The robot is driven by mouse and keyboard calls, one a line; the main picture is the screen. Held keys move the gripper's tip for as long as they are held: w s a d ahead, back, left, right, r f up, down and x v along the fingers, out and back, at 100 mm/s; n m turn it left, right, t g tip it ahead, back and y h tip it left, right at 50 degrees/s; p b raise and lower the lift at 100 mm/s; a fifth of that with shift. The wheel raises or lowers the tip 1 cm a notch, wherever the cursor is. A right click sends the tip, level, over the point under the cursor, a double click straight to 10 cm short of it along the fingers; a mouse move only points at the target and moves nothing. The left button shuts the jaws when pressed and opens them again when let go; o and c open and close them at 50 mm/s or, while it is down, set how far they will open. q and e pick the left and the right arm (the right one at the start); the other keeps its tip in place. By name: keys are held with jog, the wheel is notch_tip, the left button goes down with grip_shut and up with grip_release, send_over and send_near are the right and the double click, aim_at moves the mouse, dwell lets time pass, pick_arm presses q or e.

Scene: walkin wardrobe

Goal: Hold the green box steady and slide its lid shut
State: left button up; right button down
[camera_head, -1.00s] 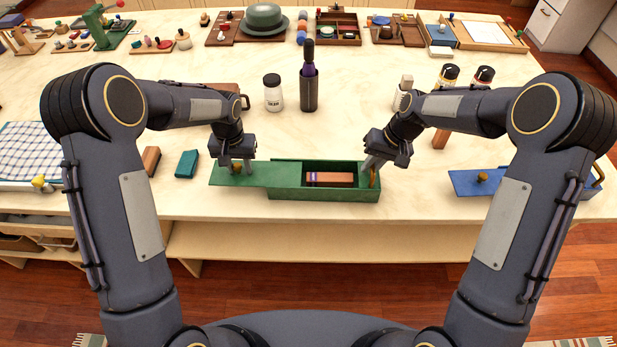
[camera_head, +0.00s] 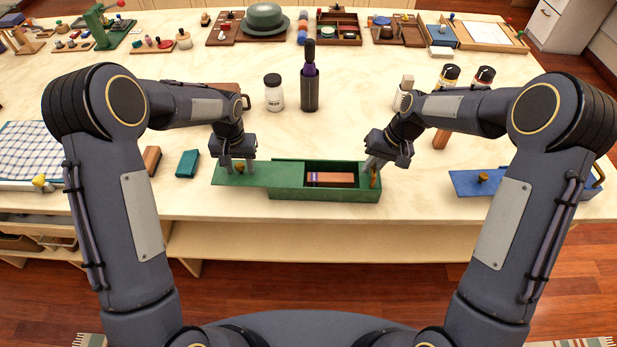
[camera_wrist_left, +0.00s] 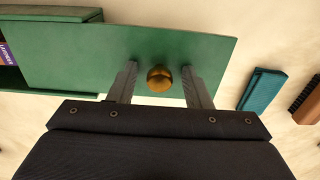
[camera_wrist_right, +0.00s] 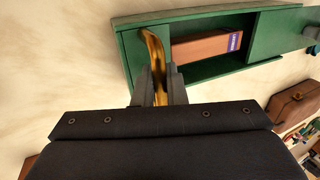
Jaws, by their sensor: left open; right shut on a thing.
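The green box (camera_head: 325,193) lies on the pale table in front of me, its right part uncovered. A brown block (camera_head: 330,180) with a purple label lies inside. The green lid (camera_head: 258,178) sticks out past the box's left end. In the left wrist view its brass knob (camera_wrist_left: 159,79) stands between the fingers of my left gripper (camera_wrist_left: 160,85), which are open with gaps on both sides. My right gripper (camera_wrist_right: 160,85) is shut on the brass handle (camera_wrist_right: 153,50) at the box's right end. The handle also shows in the head view (camera_head: 374,178).
A teal block (camera_head: 187,164) and a brown block (camera_head: 152,160) lie left of the lid. A blue lid with a knob (camera_head: 482,182) is at the right. A white jar (camera_head: 273,93) and a dark bottle (camera_head: 309,85) stand behind the box.

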pick_arm(q)
jog(key=shift+s+f, duration=0.3)
jog(key=shift+f, duration=0.25)
jog(key=shift+w+d+r, duration=0.1)
jog(key=shift+w+r, duration=0.05)
jog(key=shift+r, duration=0.85)
jog(key=shift+w+r, duration=0.1)
jog(key=shift+r, duration=2.65)
jog(key=shift+r, duration=0.15)
notch_tip(320, 180, up, 3)
jog(key=shift+s+f, duration=0.1)
jog(key=shift+f, duration=0.1)
notch_tip(320, 180, down, 10)
jog(key=shift+r, duration=0.25)
jog(key=shift+f, duration=0.2)
jog(key=shift+s+f, duration=0.1)
